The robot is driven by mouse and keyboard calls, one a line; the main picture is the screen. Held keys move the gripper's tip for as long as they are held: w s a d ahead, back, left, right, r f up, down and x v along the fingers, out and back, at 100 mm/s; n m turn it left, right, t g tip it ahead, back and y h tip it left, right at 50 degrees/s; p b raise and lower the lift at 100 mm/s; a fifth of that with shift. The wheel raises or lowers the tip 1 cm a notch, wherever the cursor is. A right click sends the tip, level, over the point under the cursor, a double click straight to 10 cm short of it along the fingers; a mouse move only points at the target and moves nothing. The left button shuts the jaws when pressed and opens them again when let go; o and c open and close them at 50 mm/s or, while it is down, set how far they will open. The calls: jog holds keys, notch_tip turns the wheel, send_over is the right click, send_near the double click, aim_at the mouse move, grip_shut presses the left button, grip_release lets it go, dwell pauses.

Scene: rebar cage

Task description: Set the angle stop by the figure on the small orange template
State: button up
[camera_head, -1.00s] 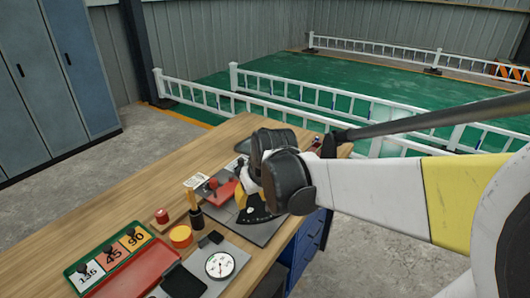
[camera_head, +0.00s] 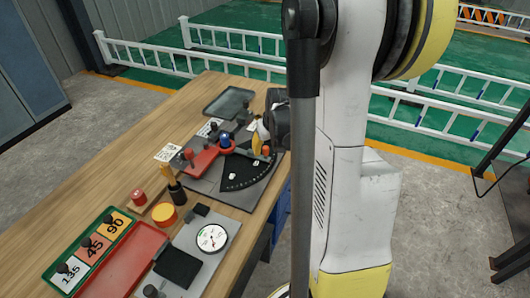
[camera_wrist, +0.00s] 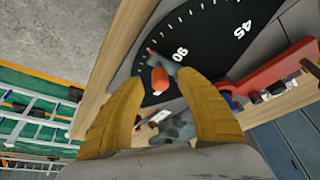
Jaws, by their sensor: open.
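The angle stop has a black fan-shaped scale (camera_head: 243,173) on a grey plate; the wrist view shows its figures 90 and 45 on the scale (camera_wrist: 215,35). A grey pointer with an orange-red knob (camera_wrist: 159,80) lies near the 90. My gripper (camera_wrist: 158,84) is open, its yellow fingers on either side of the knob; contact cannot be told. In the head view the gripper (camera_head: 263,137) is at the scale's far right, partly hidden by my arm. Template cards lie in a green tray (camera_head: 62,250): an orange card (camera_head: 113,225) reads 90, a salmon-orange card (camera_head: 95,246) 45, a white card (camera_head: 70,272) 135.
A red block (camera_head: 200,158) and a blue knob (camera_head: 225,140) stand beside the scale. A red tray (camera_head: 125,258), a dial gauge (camera_head: 211,238), a yellow-topped round piece (camera_head: 165,213) and a dark-handled tool (camera_head: 176,191) are nearer.

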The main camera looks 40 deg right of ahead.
jog(key=shift+w+d+f, duration=0.1)
jog(key=shift+w+f, duration=0.1)
jog(key=shift+f, duration=0.3)
jog(key=shift+c, duration=0.2)
grip_shut()
